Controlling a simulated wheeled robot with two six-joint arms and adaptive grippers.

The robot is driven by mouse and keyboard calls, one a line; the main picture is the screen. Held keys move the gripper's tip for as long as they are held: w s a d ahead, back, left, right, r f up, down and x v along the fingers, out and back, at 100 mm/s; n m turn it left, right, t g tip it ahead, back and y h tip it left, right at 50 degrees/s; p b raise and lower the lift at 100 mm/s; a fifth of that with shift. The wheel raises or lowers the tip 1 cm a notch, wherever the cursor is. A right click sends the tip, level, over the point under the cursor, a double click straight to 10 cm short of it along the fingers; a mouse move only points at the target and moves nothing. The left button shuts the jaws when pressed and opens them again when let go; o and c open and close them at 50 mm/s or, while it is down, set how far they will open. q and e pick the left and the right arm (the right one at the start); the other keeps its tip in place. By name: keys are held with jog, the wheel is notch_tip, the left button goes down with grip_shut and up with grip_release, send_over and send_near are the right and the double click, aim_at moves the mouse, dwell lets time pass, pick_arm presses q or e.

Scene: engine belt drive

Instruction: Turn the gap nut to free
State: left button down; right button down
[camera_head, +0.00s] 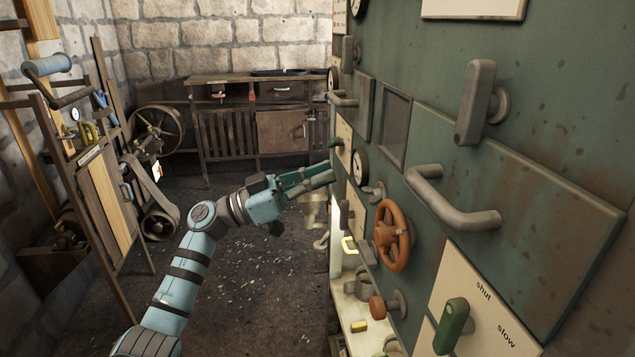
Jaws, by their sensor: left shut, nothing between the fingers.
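I cannot tell for certain which fitting is the gap nut, and no label reading "free" is legible. The green machine panel (560,90) on the right bears several knobs and handles. My left gripper (325,174) is shut and empty, with its fingers pointing right toward the panel's far part. A small green lever (336,143) on a cream plate shows just above the fingertips; whether they touch the panel is unclear. A small grey knob (375,192) sits right of the fingertips. My right gripper is out of view.
An orange handwheel (392,235), a brown round knob (378,307) and a bent grey handle (450,203) stick out from the panel. A green lever (453,327) sits by "shut" and "slow". A wooden bench (240,80) stands behind. The floor (260,290) is open.

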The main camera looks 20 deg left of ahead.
aim_at(373, 195)
pick_arm(q)
jog(key=w+d, duration=0.1)
jog(key=d, duration=0.1)
jog(key=w+d, duration=0.1)
jog(key=w+d+f, duration=0.1)
jog(key=d, duration=0.1)
jog(key=shift+w+d, duration=0.3)
jog(key=shift+d, duration=0.05)
jog(key=shift+a+f, duration=0.2)
jog(key=shift+f, duration=0.3)
jog(key=shift+d, duration=0.1)
jog(key=shift+w, duration=0.1)
